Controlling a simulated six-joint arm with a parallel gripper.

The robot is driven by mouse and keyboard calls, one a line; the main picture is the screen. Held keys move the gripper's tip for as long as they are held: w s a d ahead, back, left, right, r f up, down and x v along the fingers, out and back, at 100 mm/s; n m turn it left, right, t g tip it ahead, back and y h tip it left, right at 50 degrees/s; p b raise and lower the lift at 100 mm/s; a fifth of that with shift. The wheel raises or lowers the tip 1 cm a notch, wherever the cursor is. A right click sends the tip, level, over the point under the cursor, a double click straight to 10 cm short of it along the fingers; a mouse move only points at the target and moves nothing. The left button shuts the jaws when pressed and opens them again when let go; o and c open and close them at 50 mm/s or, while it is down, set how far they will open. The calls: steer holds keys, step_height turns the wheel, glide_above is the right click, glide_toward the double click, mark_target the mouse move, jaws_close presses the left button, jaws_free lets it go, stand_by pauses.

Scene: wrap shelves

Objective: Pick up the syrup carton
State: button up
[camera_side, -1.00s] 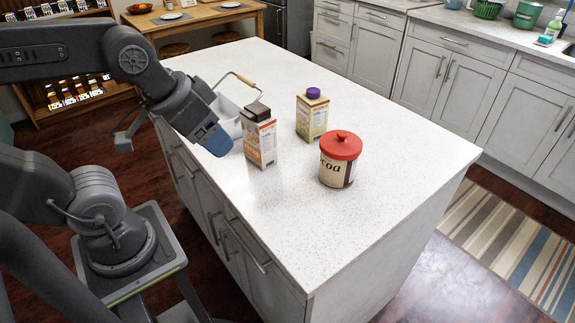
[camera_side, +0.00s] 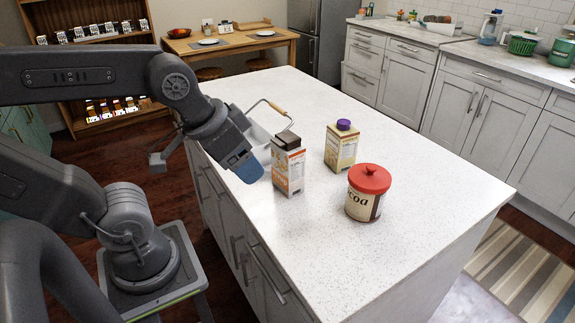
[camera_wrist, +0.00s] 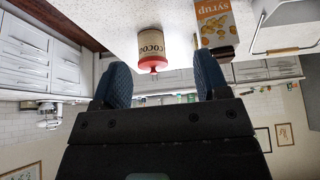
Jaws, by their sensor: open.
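The carton with the dark brown cap (camera_side: 289,170) stands upright on the white island counter. In the wrist view, which is upside down, a carton labelled "syrup" (camera_wrist: 215,22) with a dark cap shows at the top right, partly cut off; it looks like the same one. My gripper (camera_side: 250,170) is just left of this carton in the side view, above the counter's left edge and apart from it. In the wrist view the two blue fingers of my gripper (camera_wrist: 162,85) are spread wide with nothing between them.
A cocoa canister with a red lid (camera_side: 364,192) stands right of the syrup carton. A purple-capped carton (camera_side: 341,148) stands behind it. A white basket (camera_side: 262,135) with a raised handle is behind my gripper. The front of the counter (camera_side: 380,270) is clear.

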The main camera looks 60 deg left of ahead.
steer(key=shift+o, duration=0.3)
steer(key=shift+o, duration=1.1)
steer(key=m+g+y, duration=0.5)
steer(key=m+g, duration=0.1)
steer(key=m, duration=1.1)
glide_toward(289, 137)
steer(key=x, duration=1.3)
steer(key=shift+d, duration=0.1)
